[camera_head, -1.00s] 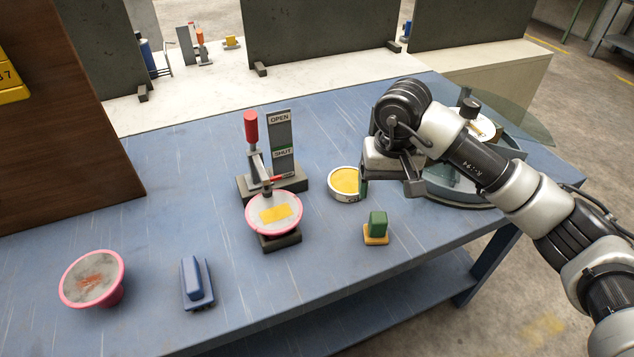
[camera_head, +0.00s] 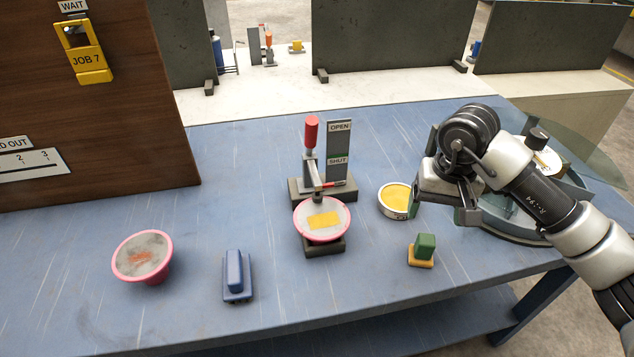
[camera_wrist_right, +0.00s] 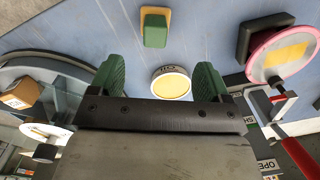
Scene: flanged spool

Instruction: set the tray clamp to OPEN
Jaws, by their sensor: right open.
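The tray clamp (camera_head: 318,186) stands on the blue bench, with its red handle (camera_head: 311,132) upright beside a grey plate marked OPEN above SHUT. A small red pointer sits low on the plate, below the SHUT label. The clamp's arm reaches down onto a pink-rimmed dish (camera_head: 322,220) with a yellow patch, on a dark block. My right gripper (camera_head: 442,205) is open and empty, right of the clamp and near a round yellow-topped tin (camera_head: 395,200). In the right wrist view the green fingers (camera_wrist_right: 158,78) are apart, and the clamp shows at the right. My left gripper is not in view.
A green-and-yellow block (camera_head: 422,250) lies in front of the tin. A blue block (camera_head: 236,277) and another pink dish (camera_head: 143,257) stand at the left front. A wooden panel (camera_head: 100,120) rises at left. A round glass-topped container (camera_head: 510,215) is behind my right arm.

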